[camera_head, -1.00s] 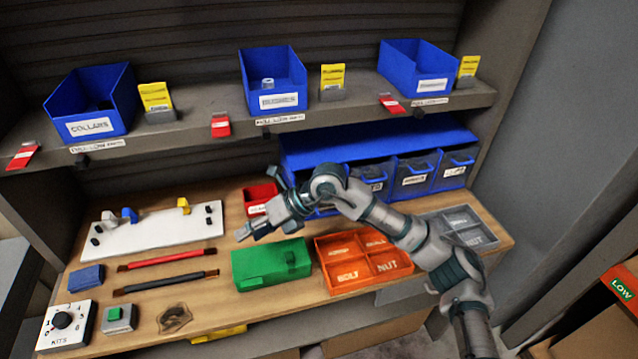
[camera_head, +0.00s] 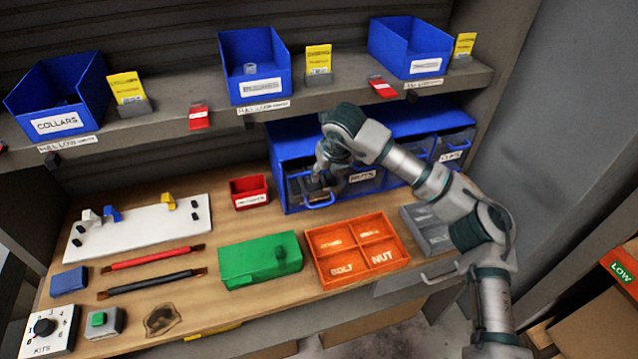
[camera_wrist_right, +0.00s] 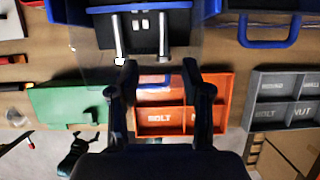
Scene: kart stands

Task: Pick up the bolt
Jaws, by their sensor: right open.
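My right gripper (camera_head: 325,180) is at the leftmost drawer of the blue drawer unit (camera_head: 282,150), above its blue handle (camera_head: 318,203). In the right wrist view its two fingers (camera_wrist_right: 157,80) are apart, with nothing held between them. Two silver rods (camera_wrist_right: 119,38) (camera_wrist_right: 163,35) that look like bolts show beyond the fingertips against a dark inside. I cannot tell how far the fingers are from them. A dark teal part (camera_wrist_right: 76,152) at the lower left of that view may be my left gripper; its jaws are unclear.
An orange tray (camera_head: 352,241) with compartments marked BOLT and NUT sits in front of the drawers. A green box (camera_head: 250,265) is left of it, a small red bin (camera_head: 249,181) behind. A grey tray (camera_head: 418,232) lies right. Blue bins line the shelf above.

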